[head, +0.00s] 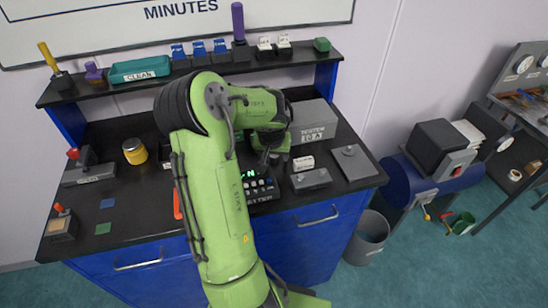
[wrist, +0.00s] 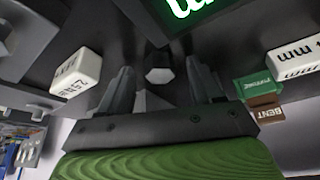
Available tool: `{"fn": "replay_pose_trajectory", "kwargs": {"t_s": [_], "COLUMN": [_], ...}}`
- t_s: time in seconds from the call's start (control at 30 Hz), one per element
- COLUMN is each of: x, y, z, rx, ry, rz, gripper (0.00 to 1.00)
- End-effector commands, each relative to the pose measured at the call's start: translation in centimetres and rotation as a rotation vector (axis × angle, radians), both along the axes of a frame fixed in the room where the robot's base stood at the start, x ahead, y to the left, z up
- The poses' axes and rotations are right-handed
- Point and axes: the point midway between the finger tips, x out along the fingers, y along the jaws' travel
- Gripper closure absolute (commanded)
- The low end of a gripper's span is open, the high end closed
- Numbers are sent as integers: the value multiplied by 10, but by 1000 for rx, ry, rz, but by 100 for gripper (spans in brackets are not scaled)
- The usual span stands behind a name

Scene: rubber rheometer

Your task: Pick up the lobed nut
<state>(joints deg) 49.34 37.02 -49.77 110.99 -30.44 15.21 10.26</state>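My gripper (wrist: 158,68) is open, its two grey fingers well apart in the wrist view. Between the fingers is a small grey piece with a pale, six-sided end face (wrist: 158,75); it may be the lobed nut, but its lobes cannot be made out. It does not visibly touch either finger. A pale patch lies behind it, closer to the palm. In the head view my gripper (head: 267,160) hangs over the middle of the bench, beside the lit green display, and my arm hides much of that area. I cannot pick out the nut there.
White labelled blocks (wrist: 77,72) (wrist: 296,60) flank my gripper, with green (wrist: 258,84) and brown (wrist: 266,110) tags at right. On the black bench (head: 130,190) stand a grey tester box (head: 313,122), a low grey box (head: 311,180), and a yellow jar (head: 135,151). A shelf runs behind.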

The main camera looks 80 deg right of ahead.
Motion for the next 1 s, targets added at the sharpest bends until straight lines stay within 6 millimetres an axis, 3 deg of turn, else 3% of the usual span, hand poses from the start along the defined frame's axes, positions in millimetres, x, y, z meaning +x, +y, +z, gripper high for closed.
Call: {"fn": "replay_pose_trajectory", "kwargs": {"t_s": [0.03,0.4,0.67,1.0], "x": [0,0,0,1], "y": [0,0,-1,0], "z": [0,0,8,87], "rx": [0,0,-3,-4], "ry": [0,1,0,-2], "rz": [0,0,0,2], "gripper": [41,95,95,95]}}
